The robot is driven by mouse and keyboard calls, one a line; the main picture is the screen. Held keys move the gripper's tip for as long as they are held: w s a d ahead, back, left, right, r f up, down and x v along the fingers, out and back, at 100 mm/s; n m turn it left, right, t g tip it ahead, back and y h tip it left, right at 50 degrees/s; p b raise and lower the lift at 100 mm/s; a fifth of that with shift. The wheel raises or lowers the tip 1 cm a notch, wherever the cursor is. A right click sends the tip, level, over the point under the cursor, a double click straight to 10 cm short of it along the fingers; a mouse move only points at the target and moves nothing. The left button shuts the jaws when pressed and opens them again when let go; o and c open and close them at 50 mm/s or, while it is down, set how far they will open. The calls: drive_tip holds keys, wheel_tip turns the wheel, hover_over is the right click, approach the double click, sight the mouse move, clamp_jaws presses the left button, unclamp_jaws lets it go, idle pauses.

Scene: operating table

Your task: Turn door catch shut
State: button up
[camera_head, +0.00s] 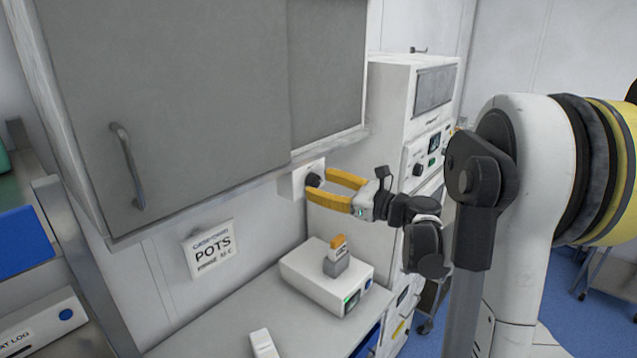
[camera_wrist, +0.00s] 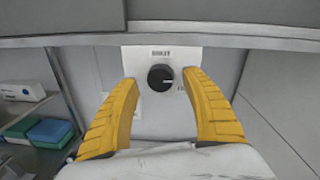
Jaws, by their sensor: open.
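The door catch shows as a round black knob (camera_head: 314,180) on a white plate (camera_head: 298,183) under the grey cabinet. In the wrist view the knob (camera_wrist: 160,77) is near the upper middle, with a pale mark pointing right. Small lettering stands above and to the right of it on the plate (camera_wrist: 150,120), too blurred to read surely. My gripper (camera_head: 319,181) is open, its yellow fingers reaching toward the knob. In the wrist view my gripper (camera_wrist: 161,80) has one finger either side of the knob, with gaps; contact is not visible.
The grey cabinet door (camera_head: 200,110) with its handle (camera_head: 127,165) hangs just above. Below, a white box device (camera_head: 315,275) holds a small orange-topped item (camera_head: 337,255). A POTS sign (camera_head: 212,250) is on the wall. A tall white equipment unit (camera_head: 390,100) stands close behind my gripper.

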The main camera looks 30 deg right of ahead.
drive_tip(key=shift+w+a, duration=0.15)
drive_tip(key=shift+w, duration=0.25)
drive_tip(key=c, duration=1.2)
clamp_jaws()
